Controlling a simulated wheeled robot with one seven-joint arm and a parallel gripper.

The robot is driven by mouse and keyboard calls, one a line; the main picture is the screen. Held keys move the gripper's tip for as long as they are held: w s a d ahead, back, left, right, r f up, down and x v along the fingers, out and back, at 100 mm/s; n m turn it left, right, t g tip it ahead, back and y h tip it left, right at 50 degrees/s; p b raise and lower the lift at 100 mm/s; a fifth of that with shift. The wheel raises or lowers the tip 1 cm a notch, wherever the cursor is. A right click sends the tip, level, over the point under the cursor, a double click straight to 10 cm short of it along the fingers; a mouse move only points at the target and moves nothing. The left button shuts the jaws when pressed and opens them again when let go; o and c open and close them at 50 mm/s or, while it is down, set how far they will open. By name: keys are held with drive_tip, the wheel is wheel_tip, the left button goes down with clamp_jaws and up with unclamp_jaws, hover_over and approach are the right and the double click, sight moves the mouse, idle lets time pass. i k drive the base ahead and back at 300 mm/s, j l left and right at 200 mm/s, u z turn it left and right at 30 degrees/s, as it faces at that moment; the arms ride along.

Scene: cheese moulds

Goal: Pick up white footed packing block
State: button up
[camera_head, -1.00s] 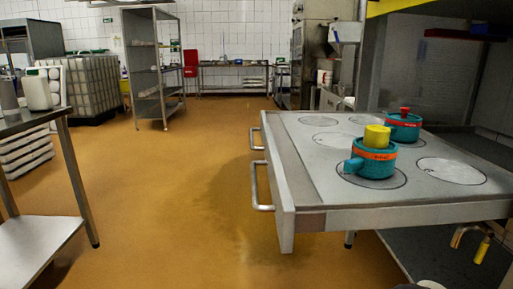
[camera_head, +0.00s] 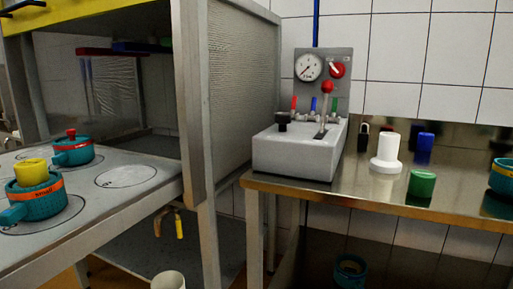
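A white footed packing block (camera_head: 387,153) stands upright on the steel table (camera_head: 305,188) at the right. It has a wide round foot and a narrower cylinder on top. A green cylinder (camera_head: 421,184) stands in front of it to the right, and a blue cylinder (camera_head: 424,147) stands behind it to the right. My gripper is not in view.
A grey machine (camera_head: 298,152) with a gauge and levers stands left of the white block. A teal pot (camera_head: 502,177) is at the right edge. The left worktop (camera_head: 105,205) carries teal moulds, one (camera_head: 36,199) holding a yellow block (camera_head: 32,171). A grey panel (camera_head: 243,95) rises between worktop and table.

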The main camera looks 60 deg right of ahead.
sight(386, 161)
drive_tip(key=z, duration=3.2)
